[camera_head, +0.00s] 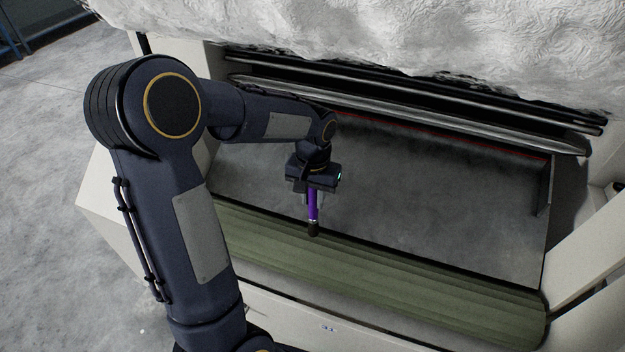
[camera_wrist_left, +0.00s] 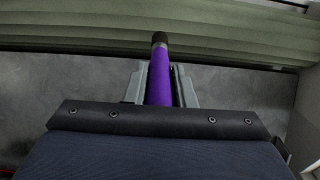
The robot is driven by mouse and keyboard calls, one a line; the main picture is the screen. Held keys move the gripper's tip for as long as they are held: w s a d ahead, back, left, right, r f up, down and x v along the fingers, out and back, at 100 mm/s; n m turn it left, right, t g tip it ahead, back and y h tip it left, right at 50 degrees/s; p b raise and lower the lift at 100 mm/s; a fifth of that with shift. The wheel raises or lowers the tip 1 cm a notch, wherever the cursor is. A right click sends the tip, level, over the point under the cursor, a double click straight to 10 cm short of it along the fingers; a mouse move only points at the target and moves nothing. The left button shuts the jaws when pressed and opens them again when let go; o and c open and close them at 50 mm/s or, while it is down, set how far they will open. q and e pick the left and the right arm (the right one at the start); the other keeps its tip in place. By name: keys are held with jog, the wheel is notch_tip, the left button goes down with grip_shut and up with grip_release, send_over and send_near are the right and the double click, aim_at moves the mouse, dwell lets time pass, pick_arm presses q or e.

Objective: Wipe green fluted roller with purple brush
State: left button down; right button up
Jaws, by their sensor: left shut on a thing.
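The green fluted roller (camera_head: 400,285) lies across the front of the machine in the head view, its ridges running lengthwise. It also spans the top of the left wrist view (camera_wrist_left: 240,40). My left gripper (camera_head: 313,196) is shut on the purple brush (camera_head: 313,207), whose purple handle shows between the fingers in the left wrist view (camera_wrist_left: 160,78). The brush's dark end reaches over the roller's far edge. I cannot tell whether it touches the roller. My right gripper is not in view.
A grey metal plate (camera_head: 440,195) lies behind the roller. Metal bars (camera_head: 400,105) and a mass of white fibre (camera_head: 400,30) are at the back. Pale machine panels (camera_head: 590,255) stand at the right. Open grey floor (camera_head: 50,130) is at the left.

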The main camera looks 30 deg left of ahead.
pick_arm(q)
jog(key=shift+r+p, duration=1.15)
jog(key=shift+r, duration=0.65)
jog(key=shift+d, duration=0.1)
